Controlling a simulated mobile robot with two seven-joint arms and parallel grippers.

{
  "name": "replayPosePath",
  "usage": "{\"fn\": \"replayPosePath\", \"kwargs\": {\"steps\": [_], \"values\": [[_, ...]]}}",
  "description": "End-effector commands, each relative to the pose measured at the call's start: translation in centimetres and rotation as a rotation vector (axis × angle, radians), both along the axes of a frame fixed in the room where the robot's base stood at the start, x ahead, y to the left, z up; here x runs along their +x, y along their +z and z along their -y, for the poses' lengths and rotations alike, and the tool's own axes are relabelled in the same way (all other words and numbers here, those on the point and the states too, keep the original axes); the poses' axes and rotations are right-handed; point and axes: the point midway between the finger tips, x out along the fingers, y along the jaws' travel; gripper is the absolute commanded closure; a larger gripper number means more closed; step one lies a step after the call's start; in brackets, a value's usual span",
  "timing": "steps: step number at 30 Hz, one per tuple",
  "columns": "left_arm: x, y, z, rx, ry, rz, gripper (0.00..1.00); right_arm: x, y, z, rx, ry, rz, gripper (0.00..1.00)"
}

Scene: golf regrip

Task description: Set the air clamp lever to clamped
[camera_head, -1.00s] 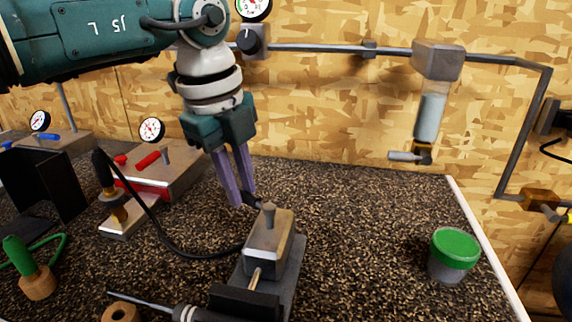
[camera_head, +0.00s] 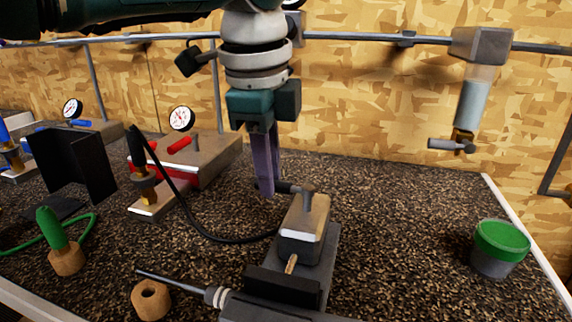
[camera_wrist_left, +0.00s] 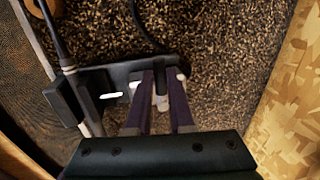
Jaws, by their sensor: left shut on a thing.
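The air clamp (camera_head: 303,225) is a grey metal block on a dark base at the centre of the bench. A round post stands on its top, and a short dark lever (camera_head: 286,187) points left from it. My left gripper (camera_head: 267,189) comes down from above with its purple fingers at the lever's outer end, shut on it. In the left wrist view the fingers (camera_wrist_left: 160,105) straddle a pale piece beside the clamp's dark base (camera_wrist_left: 95,88). The finger contact is partly hidden. My right gripper is not in view.
A black hose (camera_head: 205,232) curves to the clamp from the left. A shaft (camera_head: 178,282) and a cork ring (camera_head: 151,300) lie in front. A green-lidded jar (camera_head: 500,247) stands right. A cylinder unit (camera_head: 470,95) hangs behind. The bench between clamp and jar is clear.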

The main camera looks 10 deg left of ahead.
Motion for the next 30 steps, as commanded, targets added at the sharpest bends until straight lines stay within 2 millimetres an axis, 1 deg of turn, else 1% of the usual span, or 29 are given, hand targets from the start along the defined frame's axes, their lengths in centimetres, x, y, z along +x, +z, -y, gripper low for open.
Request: {"fn": "replayPosePath", "kwargs": {"steps": [8,9,15,17,25,28,30], "values": [[0.0,0.1,0.0,0.000,0.001,0.000,1.00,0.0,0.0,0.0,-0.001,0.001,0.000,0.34],[0.0,0.1,0.0,0.000,0.001,0.000,0.77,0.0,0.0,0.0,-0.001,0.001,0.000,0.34],[0.0,0.1,0.0,0.000,0.001,0.000,0.55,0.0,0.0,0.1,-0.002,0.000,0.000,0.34],[0.0,0.1,0.0,0.000,0.001,-0.001,0.49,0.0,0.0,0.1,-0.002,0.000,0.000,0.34],[0.0,0.2,0.0,0.000,0.000,0.000,0.49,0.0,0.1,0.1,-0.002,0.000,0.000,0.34],[-0.1,1.1,-0.1,-0.001,-0.001,0.002,0.49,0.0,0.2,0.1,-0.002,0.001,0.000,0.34],[-0.3,2.1,-0.1,-0.001,-0.001,0.003,0.49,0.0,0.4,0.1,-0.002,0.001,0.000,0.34]]}}
